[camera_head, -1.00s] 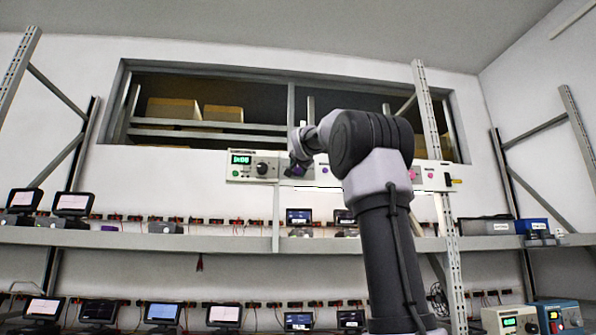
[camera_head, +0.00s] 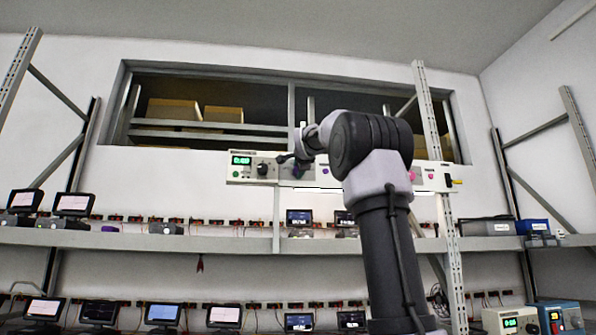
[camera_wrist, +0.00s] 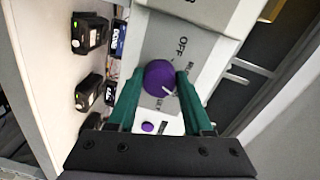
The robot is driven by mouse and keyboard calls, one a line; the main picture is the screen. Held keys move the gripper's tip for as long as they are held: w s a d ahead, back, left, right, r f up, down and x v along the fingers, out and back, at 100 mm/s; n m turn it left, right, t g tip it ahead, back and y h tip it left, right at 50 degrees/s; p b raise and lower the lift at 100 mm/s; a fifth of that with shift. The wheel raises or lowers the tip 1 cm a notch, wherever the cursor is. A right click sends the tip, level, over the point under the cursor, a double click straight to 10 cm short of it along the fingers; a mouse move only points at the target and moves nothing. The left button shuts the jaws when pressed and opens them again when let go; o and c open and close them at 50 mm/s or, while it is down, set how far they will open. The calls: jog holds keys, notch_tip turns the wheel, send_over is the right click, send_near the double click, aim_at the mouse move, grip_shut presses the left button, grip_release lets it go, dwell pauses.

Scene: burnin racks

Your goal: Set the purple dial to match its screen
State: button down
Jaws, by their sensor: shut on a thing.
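A round purple dial (camera_wrist: 157,78) with a pale pointer line sits on a grey panel (camera_wrist: 160,45) in the wrist view. "OFF" and other lettering are printed around it. The two green fingers of my gripper (camera_wrist: 161,76) are shut on the dial from both sides. In the head view my gripper (camera_head: 297,161) is at the long panel on the rack, with a bit of purple beside it. A screen with green digits (camera_head: 240,160) is at the panel's left end; its digits are too small to read. I cannot tell whether it belongs to the dial.
A black knob (camera_head: 262,169) is just left of my gripper. Pink knobs (camera_head: 412,176) are further right on the panel. A smaller purple knob (camera_wrist: 148,127) shows between my fingers, nearer the wrist. Shelves (camera_head: 190,242) below carry several small screens and devices.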

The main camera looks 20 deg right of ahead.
dwell(0.4)
jog(key=shift+c, duration=1.6)
grip_release()
jog(key=shift+s, duration=0.1)
jog(key=v, duration=1)
jog(key=shift+s, duration=0.3)
jog(key=shift+a, duration=0.15)
jog(key=s+a+f+n+g+y, duration=0.2)
jog(key=s+a+f+n, duration=0.3)
jog(key=s+f, duration=0.4)
jog(key=s+a+f+n+g+y, duration=0.2)
jog(key=s+f, duration=0.6)
jog(key=f, duration=1.3)
jog(key=s+a+f+n+g+y, duration=0.2)
jog(key=s+a+f+n+g, duration=0.3)
jog(key=f, duration=1)
jog(key=s+a+n, duration=0.2)
jog(key=s+a, duration=0.1)
jog(key=s, duration=0.1)
jog(key=shift+s+f+n+g+y, duration=0.3)
jog(key=shift+f+n+g+y, duration=0.1)
